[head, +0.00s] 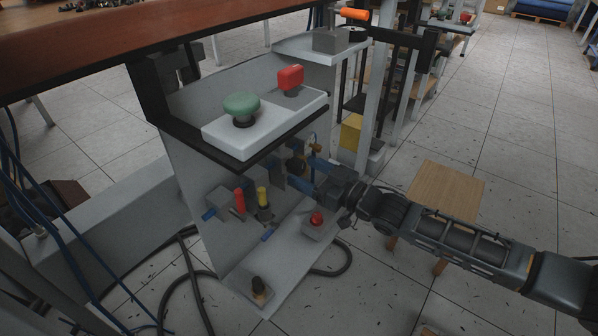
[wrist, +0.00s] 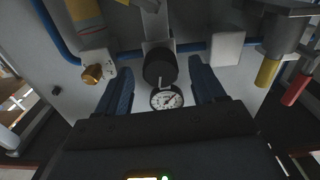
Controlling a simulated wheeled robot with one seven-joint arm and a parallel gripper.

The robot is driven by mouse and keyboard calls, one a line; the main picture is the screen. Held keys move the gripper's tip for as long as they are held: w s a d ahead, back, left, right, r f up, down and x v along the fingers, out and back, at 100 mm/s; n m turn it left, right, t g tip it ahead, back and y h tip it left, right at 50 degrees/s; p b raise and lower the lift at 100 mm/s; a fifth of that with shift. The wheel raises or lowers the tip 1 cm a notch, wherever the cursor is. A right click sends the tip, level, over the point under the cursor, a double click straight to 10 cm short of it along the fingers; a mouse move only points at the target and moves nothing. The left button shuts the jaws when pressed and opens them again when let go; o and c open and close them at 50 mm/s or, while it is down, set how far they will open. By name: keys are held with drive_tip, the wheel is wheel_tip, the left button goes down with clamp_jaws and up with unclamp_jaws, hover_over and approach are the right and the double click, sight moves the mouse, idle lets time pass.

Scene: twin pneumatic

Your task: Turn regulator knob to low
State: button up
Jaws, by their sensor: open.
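The black round regulator knob (wrist: 158,67) sits on the panel in the wrist view, with a light pointer mark on its lower edge. A white-faced round gauge (wrist: 167,98) is just below it there. My gripper (wrist: 160,74) is open, with one blue finger on each side of the knob. A gap shows between each finger and the knob; whether the fingertips reach the knob's depth is unclear. In the head view my gripper (head: 309,172) points left at the panel, and the dark knob (head: 295,165) shows at its fingertips, partly hidden.
A brass fitting (wrist: 92,74) and blue tubing are left of the knob in the wrist view. A yellow handle (wrist: 267,72) and a red handle (wrist: 295,90) hang at right. In the head view, a shelf with a green button (head: 241,104) overhangs the panel. A red button (head: 317,218) stands below my gripper.

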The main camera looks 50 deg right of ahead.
drive_tip(key=shift+w, duration=1.35)
drive_tip(key=c, duration=1)
